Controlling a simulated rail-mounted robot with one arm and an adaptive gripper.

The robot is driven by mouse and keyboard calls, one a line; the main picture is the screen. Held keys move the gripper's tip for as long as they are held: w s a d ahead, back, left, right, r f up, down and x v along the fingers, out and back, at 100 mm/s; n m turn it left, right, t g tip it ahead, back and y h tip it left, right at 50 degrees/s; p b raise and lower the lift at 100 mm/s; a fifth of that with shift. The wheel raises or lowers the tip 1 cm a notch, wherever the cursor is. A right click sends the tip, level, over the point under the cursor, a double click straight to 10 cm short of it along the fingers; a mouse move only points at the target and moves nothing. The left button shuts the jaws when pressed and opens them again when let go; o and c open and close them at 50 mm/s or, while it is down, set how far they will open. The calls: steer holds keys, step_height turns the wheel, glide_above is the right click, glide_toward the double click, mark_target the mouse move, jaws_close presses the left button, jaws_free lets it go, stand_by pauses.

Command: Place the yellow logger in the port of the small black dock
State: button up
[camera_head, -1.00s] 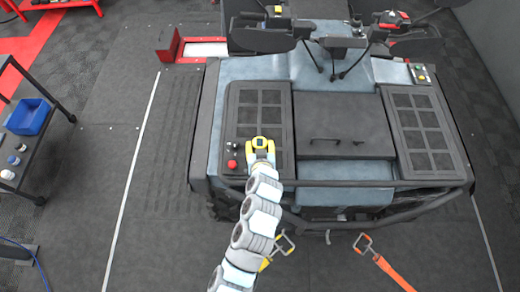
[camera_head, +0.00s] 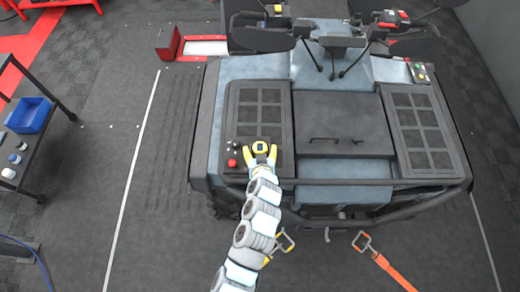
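The yellow logger (camera_head: 260,147), with a dark round face, is at the front of the left grille panel on the grey-blue machine. My gripper (camera_head: 260,153) reaches it from the front. Its two yellow-tipped fingers are spread on either side of the logger, with small gaps, and look open. I cannot make out the small black dock: dark surfaces around and beneath the logger blend together. So I cannot tell whether the logger sits in a port.
A small control box with a red button (camera_head: 232,163) stands just left of my gripper. A black front bar (camera_head: 400,183) runs along the machine's near edge. A blue bin (camera_head: 30,115) is on a cart at left. An orange strap (camera_head: 392,270) lies on the floor.

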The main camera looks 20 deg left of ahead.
steer(key=shift+r, duration=0.2)
steer(key=b+v, duration=0.2)
steer(key=v, duration=0.8)
steer(key=shift+s+d+f, duration=0.1)
steer(key=shift+s, duration=0.15)
steer(key=shift+v, duration=0.8)
steer(key=shift+w, duration=0.1)
